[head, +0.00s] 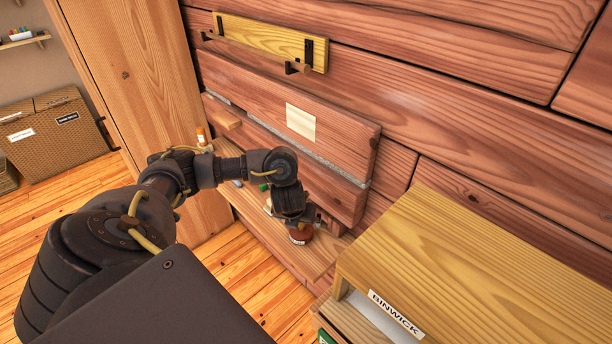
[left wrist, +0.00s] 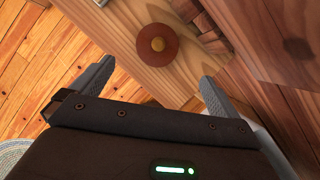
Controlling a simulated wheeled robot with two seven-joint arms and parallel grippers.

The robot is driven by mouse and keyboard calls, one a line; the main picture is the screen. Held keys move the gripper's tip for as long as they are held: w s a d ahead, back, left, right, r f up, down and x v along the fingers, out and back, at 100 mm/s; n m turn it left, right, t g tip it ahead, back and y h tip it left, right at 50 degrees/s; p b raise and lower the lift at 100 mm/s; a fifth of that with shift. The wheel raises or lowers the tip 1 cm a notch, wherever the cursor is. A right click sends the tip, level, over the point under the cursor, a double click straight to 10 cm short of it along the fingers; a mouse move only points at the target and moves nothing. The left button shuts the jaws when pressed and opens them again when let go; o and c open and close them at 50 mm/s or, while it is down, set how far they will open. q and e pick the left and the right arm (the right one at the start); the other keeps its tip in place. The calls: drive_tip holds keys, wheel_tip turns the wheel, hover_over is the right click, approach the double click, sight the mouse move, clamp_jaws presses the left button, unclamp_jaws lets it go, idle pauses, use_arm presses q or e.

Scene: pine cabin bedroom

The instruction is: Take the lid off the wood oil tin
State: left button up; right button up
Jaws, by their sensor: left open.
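The wood oil tin (head: 300,236) is a small reddish-brown round tin with a pale label, standing on a narrow wooden shelf (head: 320,262) against the plank wall. My right gripper is in neither view.
A wooden board with a paper note (head: 300,122) stands behind the shelf. A small orange-and-white bottle (head: 201,136) and a green-topped item (head: 263,187) are to the tin's left. A wooden unit labelled BINWICK (head: 450,250) stands close at right. Wicker baskets (head: 60,140) are far left.

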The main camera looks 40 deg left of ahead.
sight(300, 226)
use_arm(q)
drive_tip(key=x, duration=0.1)
drive_tip(key=b+x, duration=0.1)
drive_tip(key=x, duration=0.3)
drive_tip(key=shift+s+a, duration=0.35)
drive_tip(key=shift+w+f, duration=0.1)
drive_tip(key=shift+f, duration=0.05)
drive_tip(key=shift+w+f, duration=0.1)
drive_tip(key=shift+f, duration=0.05)
drive_tip(key=x, duration=0.4)
drive_tip(key=shift+w+f+b, duration=0.3)
drive_tip(key=shift+w, duration=0.05)
drive_tip(key=shift+r, duration=0.1)
drive_tip(key=shift+c, duration=0.8)
drive_tip(key=c, duration=0.9)
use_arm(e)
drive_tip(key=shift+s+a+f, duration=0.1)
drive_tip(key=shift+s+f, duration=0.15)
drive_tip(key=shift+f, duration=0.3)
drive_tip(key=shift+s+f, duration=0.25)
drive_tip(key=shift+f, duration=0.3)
